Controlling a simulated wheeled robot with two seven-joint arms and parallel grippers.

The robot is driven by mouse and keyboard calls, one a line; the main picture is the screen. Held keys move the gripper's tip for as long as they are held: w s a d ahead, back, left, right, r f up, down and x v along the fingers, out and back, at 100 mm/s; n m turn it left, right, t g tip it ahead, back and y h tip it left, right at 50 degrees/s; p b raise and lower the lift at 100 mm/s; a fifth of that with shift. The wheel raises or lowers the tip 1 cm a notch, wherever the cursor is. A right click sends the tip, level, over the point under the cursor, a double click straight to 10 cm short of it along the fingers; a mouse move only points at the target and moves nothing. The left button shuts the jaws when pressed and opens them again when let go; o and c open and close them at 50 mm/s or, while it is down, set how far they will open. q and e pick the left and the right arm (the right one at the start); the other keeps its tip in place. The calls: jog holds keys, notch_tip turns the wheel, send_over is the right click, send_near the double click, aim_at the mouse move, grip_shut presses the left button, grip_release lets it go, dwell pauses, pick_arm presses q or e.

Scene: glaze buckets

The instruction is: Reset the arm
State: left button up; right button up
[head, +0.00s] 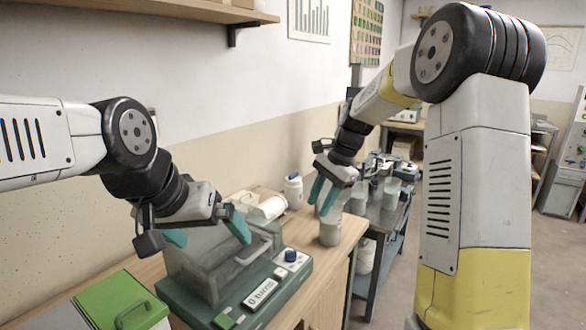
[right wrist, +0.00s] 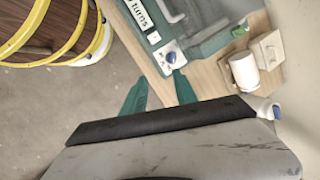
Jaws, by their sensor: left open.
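My left gripper (head: 207,233) has its teal fingers spread wide over the clear-lidded machine (head: 205,265) on the bench, with nothing seen between them. My right gripper (head: 322,194) points down near the bench's right end, just above or in front of a glass jar (head: 330,231); the head view does not show whether they touch. In the right wrist view, the right gripper's teal fingers (right wrist: 160,92) stand apart, with only bench and floor seen between them.
The machine's blue knob (head: 291,255) and "0 turns" display (head: 261,291) face front. A green lidded box (head: 121,301) sits at the left. A white bottle (head: 293,191) stands behind. A dark cart (head: 392,215) carries several containers. Yellow hoops (right wrist: 70,40) show over the floor.

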jog(key=s+d+r+n+t, duration=0.4)
jog(key=s+r, duration=0.4)
jog(key=s, duration=0.4)
jog(key=s+d+n+t+h, duration=0.1)
jog(key=s+n, duration=0.5)
jog(key=s, duration=0.8)
jog(key=shift+d+f+n+h, duration=0.2)
jog(key=shift+d+n+h, duration=0.15)
jog(key=shift+d, duration=0.55)
jog(key=shift+s, duration=0.1)
